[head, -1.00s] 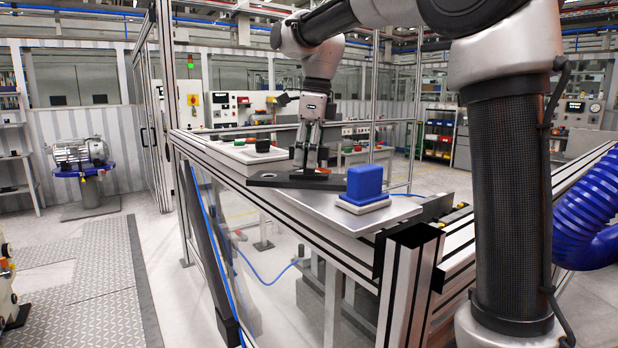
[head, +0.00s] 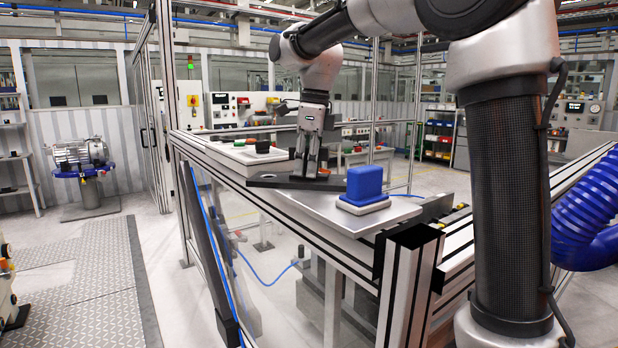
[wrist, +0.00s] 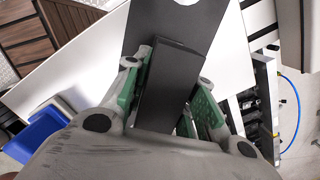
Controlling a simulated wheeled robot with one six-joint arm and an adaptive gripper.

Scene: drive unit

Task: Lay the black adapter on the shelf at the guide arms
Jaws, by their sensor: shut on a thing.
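The black adapter (wrist: 172,85) shows in the wrist view as a dark bar between the green-padded fingers of my gripper (wrist: 160,95). My gripper is shut on it. In the head view my gripper (head: 306,172) points down at a flat dark plate (head: 268,181) on the metal table. The plate also shows beyond the bar in the wrist view (wrist: 175,18). I cannot tell whether bar and plate are one piece, or whether the plate touches the table. I cannot make out the shelf at the guide arms for certain.
A blue block (head: 364,182) on a white base stands close right of the plate. An orange piece (head: 323,173) is beside the fingers. A small black object (head: 262,146) is on the table's far left. Aluminium frame rails (head: 290,229) edge the table. A blue hose (head: 587,215) lies at the right.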

